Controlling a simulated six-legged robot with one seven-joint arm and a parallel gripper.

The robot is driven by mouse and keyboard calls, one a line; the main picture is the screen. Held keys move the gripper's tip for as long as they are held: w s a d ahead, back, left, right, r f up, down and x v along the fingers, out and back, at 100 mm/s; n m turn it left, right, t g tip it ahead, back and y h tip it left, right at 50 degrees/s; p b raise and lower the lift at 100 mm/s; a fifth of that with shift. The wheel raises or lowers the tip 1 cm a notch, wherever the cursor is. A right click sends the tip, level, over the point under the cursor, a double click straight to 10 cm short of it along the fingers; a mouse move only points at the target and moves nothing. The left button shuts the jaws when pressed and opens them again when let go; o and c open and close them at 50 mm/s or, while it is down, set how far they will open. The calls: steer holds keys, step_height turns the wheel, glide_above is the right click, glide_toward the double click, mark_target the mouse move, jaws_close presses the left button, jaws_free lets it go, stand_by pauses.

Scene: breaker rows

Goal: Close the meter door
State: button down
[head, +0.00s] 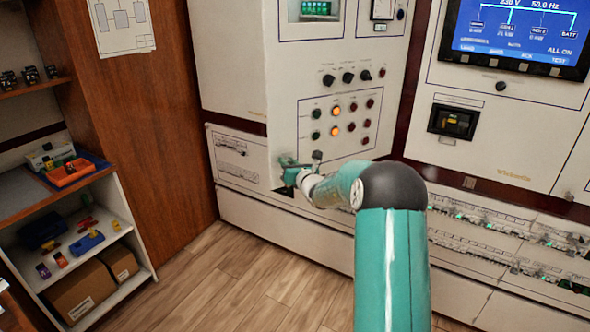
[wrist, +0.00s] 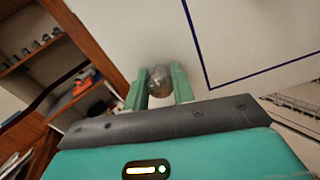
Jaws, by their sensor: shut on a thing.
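The white panel (head: 284,115) with knobs and round lamps, taken as the meter door, stands in the cabinet front in the head view. Its lower left part hangs over the lower cabinet face; how far it stands open I cannot tell. My gripper (head: 296,168) is at its lower left corner. In the wrist view my gripper (wrist: 158,88) has its two green fingers on either side of a round metal knob (wrist: 160,80), shut on it. The white door face (wrist: 255,35) with a blue outline lies behind the knob. My forearm hides part of the cabinet below.
A shelf unit (head: 125,235) with bins, tools and cardboard boxes stands at the left beside a wooden wall panel (head: 150,100). A screen (head: 515,35) and breaker rows (head: 500,240) are at the right. The wooden floor (head: 225,275) in front is clear.

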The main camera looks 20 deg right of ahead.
mark_target(286, 158)
steer(key=shift+w+d+r+m+h, duration=0.15)
steer(key=shift+w+m+h, duration=0.35)
steer(key=shift+w, duration=0.95)
steer(key=shift+w+d+f+m+h, duration=0.15)
steer(key=shift+w+h, duration=0.55)
steer(key=shift+w, duration=0.7)
steer(key=shift+r, duration=0.1)
steer(key=c, duration=1.3)
jaws_free()
steer(key=shift+o, duration=0.7)
steer(key=shift+a, duration=0.35)
